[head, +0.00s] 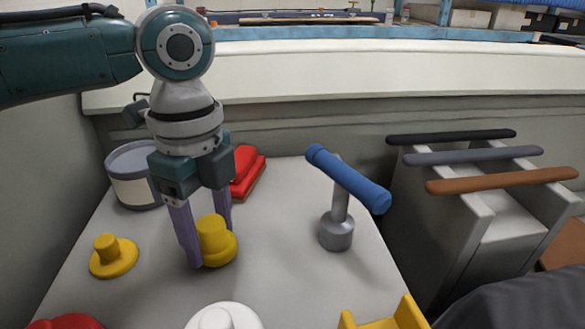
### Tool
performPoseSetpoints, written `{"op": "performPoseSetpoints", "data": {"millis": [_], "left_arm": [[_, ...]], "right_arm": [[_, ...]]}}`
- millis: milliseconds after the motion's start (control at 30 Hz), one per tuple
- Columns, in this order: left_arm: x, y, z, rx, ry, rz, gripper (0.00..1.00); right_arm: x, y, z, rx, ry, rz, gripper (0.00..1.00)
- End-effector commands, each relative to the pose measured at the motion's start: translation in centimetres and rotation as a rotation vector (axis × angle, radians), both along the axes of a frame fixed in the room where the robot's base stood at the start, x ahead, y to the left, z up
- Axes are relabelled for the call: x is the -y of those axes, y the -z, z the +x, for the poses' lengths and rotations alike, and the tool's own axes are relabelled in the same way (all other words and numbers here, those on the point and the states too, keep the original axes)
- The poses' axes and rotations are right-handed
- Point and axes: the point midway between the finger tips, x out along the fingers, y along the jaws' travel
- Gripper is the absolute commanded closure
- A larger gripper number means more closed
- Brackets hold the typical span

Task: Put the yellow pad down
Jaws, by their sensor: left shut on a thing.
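A yellow pad (216,243), a round disc with a thick knob on top, sits between the two purple fingers of my left gripper (209,243). The gripper points down and is shut on the pad, which looks upright. The pad is at or just above the grey table top (285,235); I cannot tell whether it touches. A second, similar yellow pad (113,256) stands on the table to the left, apart from the gripper. My right gripper is not in view.
A grey-white tin (133,187) and a red block (245,174) stand behind the gripper. A blue roller on a grey stand (337,232) is to the right. White, red and yellow pieces line the front edge. A rack with three bars (487,183) stands beyond the table.

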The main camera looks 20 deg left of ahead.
Motion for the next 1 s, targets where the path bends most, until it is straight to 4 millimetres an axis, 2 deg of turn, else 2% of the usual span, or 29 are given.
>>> {"op": "performPoseSetpoints", "data": {"millis": [200,233,500,767,867,1000], "left_arm": [[0.0,0.2,0.0,0.000,0.000,0.000,0.83],[0.0,0.2,0.0,-0.001,0.000,0.000,0.37],[0.0,0.1,0.0,0.000,0.000,0.000,0.09],[0.0,-0.1,0.0,0.001,0.000,0.000,0.09],[0.0,-1.0,0.1,0.003,0.001,0.000,0.09],[0.0,-3.7,0.3,0.005,0.000,-0.001,0.09]], "right_arm": [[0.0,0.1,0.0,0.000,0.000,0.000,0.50],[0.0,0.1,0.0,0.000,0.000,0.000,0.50],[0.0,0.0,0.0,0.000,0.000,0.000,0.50],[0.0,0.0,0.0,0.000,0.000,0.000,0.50],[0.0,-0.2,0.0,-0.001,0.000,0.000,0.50],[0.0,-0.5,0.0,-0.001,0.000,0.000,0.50]]}}
